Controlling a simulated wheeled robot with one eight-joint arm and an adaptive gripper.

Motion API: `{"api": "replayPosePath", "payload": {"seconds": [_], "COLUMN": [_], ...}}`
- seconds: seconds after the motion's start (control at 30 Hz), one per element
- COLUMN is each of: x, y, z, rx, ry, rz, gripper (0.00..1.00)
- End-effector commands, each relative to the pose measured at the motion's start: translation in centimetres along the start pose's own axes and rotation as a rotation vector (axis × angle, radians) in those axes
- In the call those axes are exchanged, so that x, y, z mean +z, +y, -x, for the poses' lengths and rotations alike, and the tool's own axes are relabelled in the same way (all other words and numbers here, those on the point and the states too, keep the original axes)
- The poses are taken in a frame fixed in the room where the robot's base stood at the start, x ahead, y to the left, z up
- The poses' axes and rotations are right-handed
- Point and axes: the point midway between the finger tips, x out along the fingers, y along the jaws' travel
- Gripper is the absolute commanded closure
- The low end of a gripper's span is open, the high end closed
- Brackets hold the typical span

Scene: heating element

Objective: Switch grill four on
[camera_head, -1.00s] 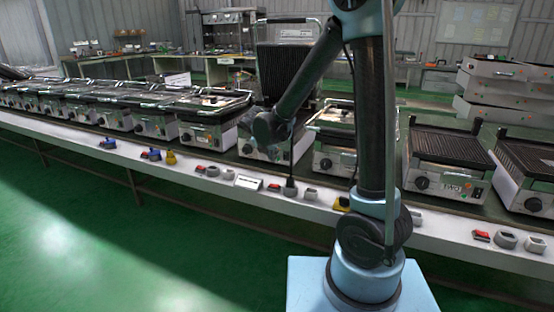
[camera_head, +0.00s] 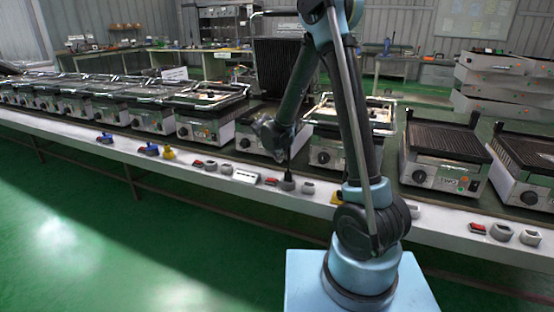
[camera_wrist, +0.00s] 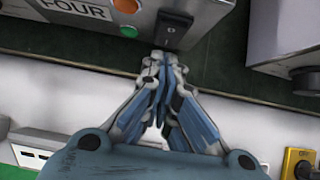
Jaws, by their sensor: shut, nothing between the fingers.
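The front of grill four, with its "FOUR" label, shows in the wrist view (camera_wrist: 62,8). It carries an orange-red button, a green button (camera_wrist: 129,31) and a black rocker switch (camera_wrist: 174,27) marked 0. My gripper (camera_wrist: 160,57) is shut and empty, its fingertips just below the switch's lower edge; I cannot tell whether they touch it. In the head view, the grill behind my wrist (camera_head: 252,142) has its dark ribbed lid raised; my arm hides part of its front, and my fingers are not visible there.
A neighbouring grill (camera_wrist: 298,45) stands close on the right in the wrist view. A yellow socket (camera_wrist: 299,163) sits at lower right. In the head view, a row of grills lines the long table, with small sockets along its white front ledge (camera_head: 225,184).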

Motion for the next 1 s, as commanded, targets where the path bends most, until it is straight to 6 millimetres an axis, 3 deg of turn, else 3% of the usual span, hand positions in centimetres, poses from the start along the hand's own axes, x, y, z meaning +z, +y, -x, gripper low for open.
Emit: {"api": "replayPosePath", "payload": {"seconds": [0.6, 1.0], "x": [0.81, 0.96], "y": [0.01, 0.01], "z": [-1.22, -0.76], "rx": [-0.001, 0.000], "ry": [0.000, 0.000], "rz": [-0.001, 0.000], "gripper": [1.00, 1.00]}}
